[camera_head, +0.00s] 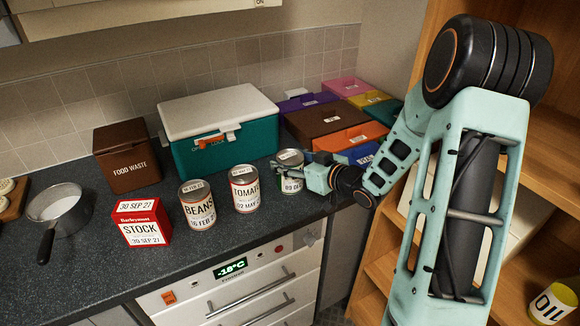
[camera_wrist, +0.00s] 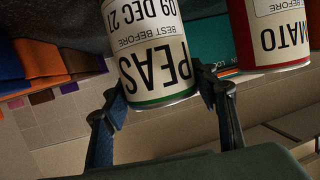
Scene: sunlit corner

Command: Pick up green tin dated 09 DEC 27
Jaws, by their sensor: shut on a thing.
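The tin dated 09 DEC 27 (camera_wrist: 155,62) shows upside down in the wrist view, with a cream label reading PEAS and a green band at its rim. It stands between the two fingers of my gripper (camera_wrist: 167,108), which is shut on it. In the head view the same tin (camera_head: 290,158) is at the right end of the row of tins on the dark worktop, partly hidden by my gripper (camera_head: 304,176). I cannot tell whether its base touches the worktop.
A TOMATO tin (camera_head: 244,189) stands close left of it, then a BEANS tin (camera_head: 197,205) and a red STOCK box (camera_head: 143,222). A teal cool box (camera_head: 222,150) and coloured boxes (camera_head: 328,117) stand behind. The worktop's front edge is near.

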